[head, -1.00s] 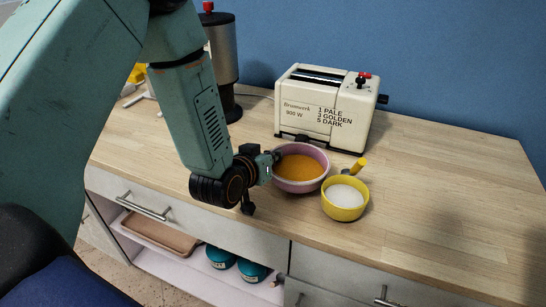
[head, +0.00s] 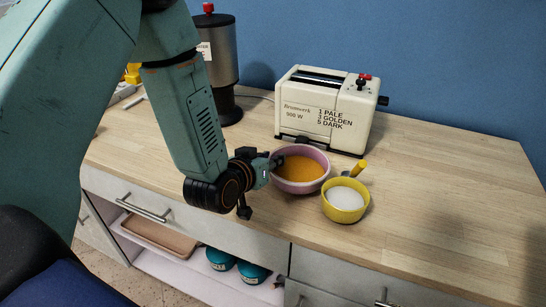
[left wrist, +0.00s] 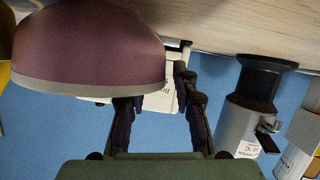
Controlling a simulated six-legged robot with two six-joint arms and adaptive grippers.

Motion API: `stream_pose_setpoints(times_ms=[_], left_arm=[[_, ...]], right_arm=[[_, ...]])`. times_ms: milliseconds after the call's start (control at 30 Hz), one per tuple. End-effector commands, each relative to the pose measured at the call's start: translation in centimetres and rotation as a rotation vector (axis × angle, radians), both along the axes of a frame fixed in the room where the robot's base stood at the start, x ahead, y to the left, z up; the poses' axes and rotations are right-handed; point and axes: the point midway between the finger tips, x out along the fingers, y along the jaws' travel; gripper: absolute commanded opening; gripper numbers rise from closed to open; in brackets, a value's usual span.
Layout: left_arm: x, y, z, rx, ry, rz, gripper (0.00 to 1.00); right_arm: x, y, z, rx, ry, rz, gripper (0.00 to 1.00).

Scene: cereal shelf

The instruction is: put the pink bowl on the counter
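The pink bowl (head: 299,188), holding an orange-yellow content, stands upright on the wooden counter (head: 430,190) in front of the toaster. My left gripper (head: 262,187) is at the bowl's left side, with its fingers spread apart. One finger is at the bowl's left rim; the other sticks out toward the counter's front edge. In the left wrist view the scene is upside down: the bowl (left wrist: 88,48) fills the upper left and hides one fingertip of the left gripper (left wrist: 157,105). The other finger stands clear to its right. My right gripper is not in view.
A yellow pot (head: 345,205) with white content stands close at the bowl's right. A cream toaster (head: 325,112) is behind, and a steel dispenser (head: 219,65) is at the back left. The counter's right part is clear. A shelf below holds a tray (head: 158,237) and teal jars.

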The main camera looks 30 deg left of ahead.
Motion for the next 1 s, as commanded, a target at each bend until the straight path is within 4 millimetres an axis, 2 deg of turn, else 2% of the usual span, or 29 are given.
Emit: stream_pose_setpoints(times_ms=[367, 700, 1000], left_arm=[[-7.2, 0.1, 3.1, -0.007, 0.001, 0.003, 0.28], [-8.9, 0.1, 3.9, 0.001, 0.004, -0.001, 0.28], [-9.7, 0.1, 4.1, 0.0, 0.001, -0.001, 0.28]], right_arm=[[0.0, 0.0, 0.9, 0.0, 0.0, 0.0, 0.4], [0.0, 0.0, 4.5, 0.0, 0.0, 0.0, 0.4], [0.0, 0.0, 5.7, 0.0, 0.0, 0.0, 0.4]])
